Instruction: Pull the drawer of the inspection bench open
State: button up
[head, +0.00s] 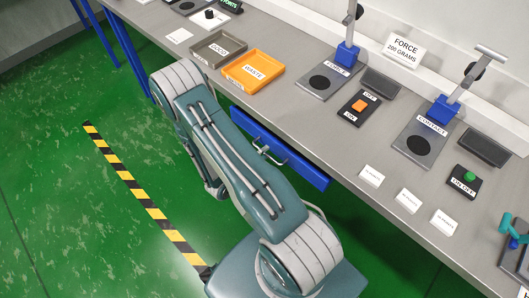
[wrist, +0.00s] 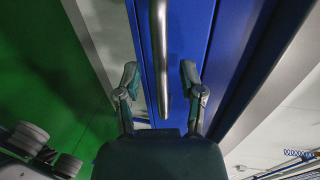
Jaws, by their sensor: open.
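The blue drawer (head: 298,166) sits under the grey top of the inspection bench (head: 309,131) in the head view. Its metal bar handle (head: 268,153) shows beside my arm. In the wrist view, the blue drawer front (wrist: 195,40) fills the upper middle, and the handle (wrist: 161,60) runs down the picture between my fingers. My gripper (wrist: 160,80) is open, with one finger on each side of the handle. Both fingers look apart from it. In the head view my gripper is mostly hidden behind my arm.
Green floor (head: 70,200) with a striped line (head: 141,192) lies open at left.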

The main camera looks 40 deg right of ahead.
jog(key=shift+d, duration=0.35)
grip_shut()
jog(key=shift+a+f, duration=0.1)
jog(key=shift+a, duration=0.1)
